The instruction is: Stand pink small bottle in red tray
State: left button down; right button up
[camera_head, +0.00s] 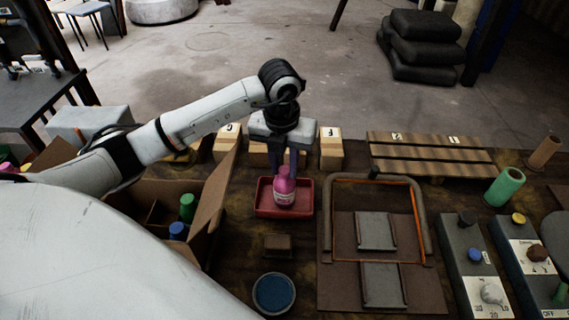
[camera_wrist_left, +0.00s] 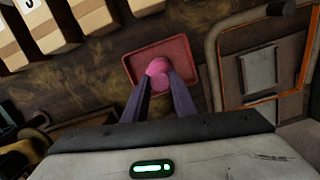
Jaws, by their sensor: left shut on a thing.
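A pink small bottle (camera_head: 284,190) is upright at the red tray (camera_head: 263,201) in the head view. Whether its base touches the tray floor I cannot tell. My left gripper (camera_head: 289,168) reaches down from above and is shut on the bottle's upper part. In the left wrist view, the gripper's two fingers (camera_wrist_left: 160,84) close on the pink bottle (camera_wrist_left: 158,67), with the red tray (camera_wrist_left: 138,56) around and below it. The fingers hide part of the bottle. My right gripper is not in view.
An open cardboard box (camera_head: 211,208) with several bottles stands left of the tray. Cardboard boxes (camera_head: 331,148) stand behind it. A small brown block (camera_head: 278,245) and a blue round dish (camera_head: 273,293) lie in front. A framed panel (camera_head: 343,222) is at right.

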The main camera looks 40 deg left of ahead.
aim_at(283, 182)
pick_arm(q)
jog(key=shift+f, duration=0.1)
jog(key=c, duration=1.5)
grip_release()
jog(key=shift+o, duration=0.2)
notch_tip(283, 182, up, 12)
jog(key=s, duration=0.1)
jog(key=shift+s+d, duration=0.2)
jog(key=shift+d, duration=0.1)
jog(key=shift+b, duration=0.3)
